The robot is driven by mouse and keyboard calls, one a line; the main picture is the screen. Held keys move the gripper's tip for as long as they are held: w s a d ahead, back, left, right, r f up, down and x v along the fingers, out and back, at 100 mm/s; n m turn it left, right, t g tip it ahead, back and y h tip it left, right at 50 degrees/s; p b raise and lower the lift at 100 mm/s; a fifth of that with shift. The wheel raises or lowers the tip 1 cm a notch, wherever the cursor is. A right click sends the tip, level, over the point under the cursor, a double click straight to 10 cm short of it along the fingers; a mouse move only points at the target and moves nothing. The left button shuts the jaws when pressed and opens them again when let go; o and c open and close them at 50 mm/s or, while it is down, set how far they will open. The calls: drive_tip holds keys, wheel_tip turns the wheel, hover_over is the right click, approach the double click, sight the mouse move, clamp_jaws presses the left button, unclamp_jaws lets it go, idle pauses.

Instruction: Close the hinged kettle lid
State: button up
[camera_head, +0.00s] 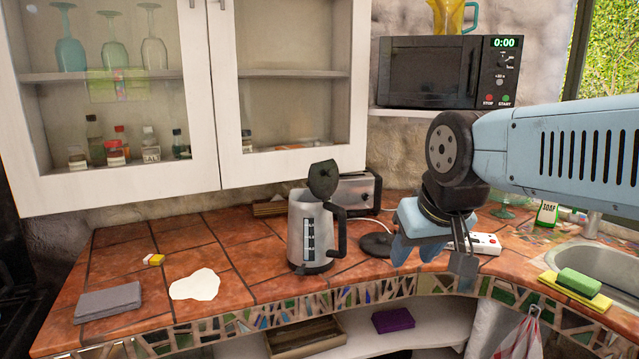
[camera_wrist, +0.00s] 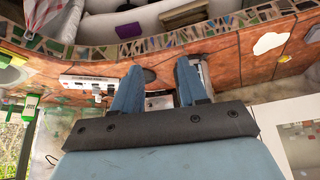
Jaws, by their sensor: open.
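The kettle (camera_head: 296,235) stands upright on the tiled counter, a grey metal body with a dark handle on its right side and a level window in front. Its dark lid (camera_head: 323,180) is open, standing up on its hinge above the rim. My gripper (camera_head: 416,258) is to the right of the kettle, apart from it, with its blue fingers pointing down. The fingers also show in the wrist view (camera_wrist: 160,88), spread with nothing held between them. In the wrist view the kettle is mostly hidden behind a finger and cannot be made out clearly.
A round black base (camera_head: 377,246) lies between kettle and gripper. A toaster (camera_head: 358,192) stands behind the kettle. White wall cabinets (camera_head: 200,185) hang above left, and a microwave (camera_head: 425,72) sits on a shelf. A grey cloth (camera_head: 108,302) and white puddle (camera_head: 195,285) lie left.

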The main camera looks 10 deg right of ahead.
drive_tip(key=shift+c, duration=0.7)
drive_tip(key=w+r+m, duration=0.1)
drive_tip(key=w+r, duration=0.1)
drive_tip(key=w, duration=0.1)
drive_tip(key=w+r+m, duration=0.1)
drive_tip(key=w+r, duration=0.2)
drive_tip(key=w, duration=0.1)
drive_tip(key=w+r+m, duration=0.1)
drive_tip(key=w+r, duration=0.1)
drive_tip(key=w, duration=0.1)
drive_tip(key=shift+w+a+r+m, duration=0.15)
drive_tip(key=shift+a+r+m, duration=0.05)
drive_tip(key=shift+a+m, duration=0.2)
clamp_jaws()
drive_tip(key=w+r+m+t, duration=0.1)
drive_tip(key=w+r+m, duration=0.45)
drive_tip(key=w, duration=0.85)
approach(327, 178)
drive_tip(key=s+d+f, duration=0.1)
drive_tip(key=d+f, duration=0.2)
drive_tip(key=d, duration=0.1)
drive_tip(key=shift+w+a+f, duration=0.35)
drive_tip(key=shift+w+a, duration=0.2)
drive_tip(key=shift+w, duration=0.15)
drive_tip(key=shift+w+a+f, duration=0.35)
drive_tip(key=shift+w+a, duration=0.2)
drive_tip(key=shift+w, duration=0.15)
